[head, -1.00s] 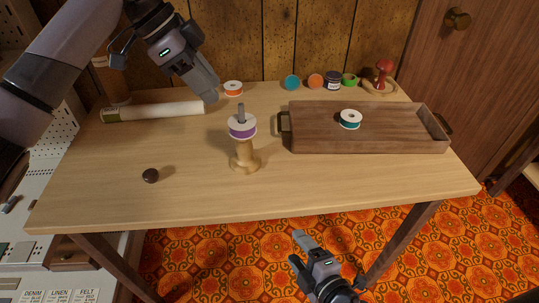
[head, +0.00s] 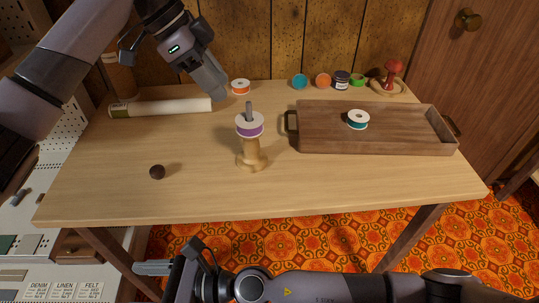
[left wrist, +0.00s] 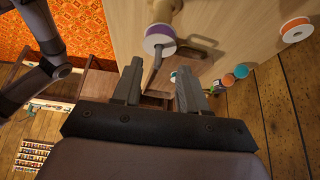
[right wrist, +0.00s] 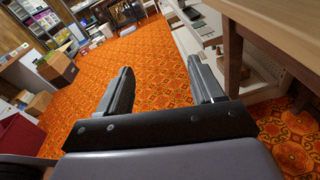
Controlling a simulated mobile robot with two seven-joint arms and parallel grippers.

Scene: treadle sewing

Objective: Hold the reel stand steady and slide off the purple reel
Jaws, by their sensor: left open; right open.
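The purple reel (head: 249,126) has white rims and sits high on the wooden reel stand (head: 250,157), with the grey spindle tip showing above it. The stand is upright on the table. In the left wrist view the purple reel (left wrist: 160,36) shows beyond the fingers, apart from them. My left gripper (head: 219,95) is open and empty above the table, up and left of the reel; its open fingers show in the left wrist view (left wrist: 160,85). My right gripper (right wrist: 162,85) is open and empty, low in front of the table, with floor behind it.
A wooden tray (head: 380,145) holding a teal reel (head: 358,119) is at the right. A white roll (head: 165,107), an orange reel (head: 240,87) and several small items line the back. A dark round piece (head: 157,172) lies front left. The table's front middle is clear.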

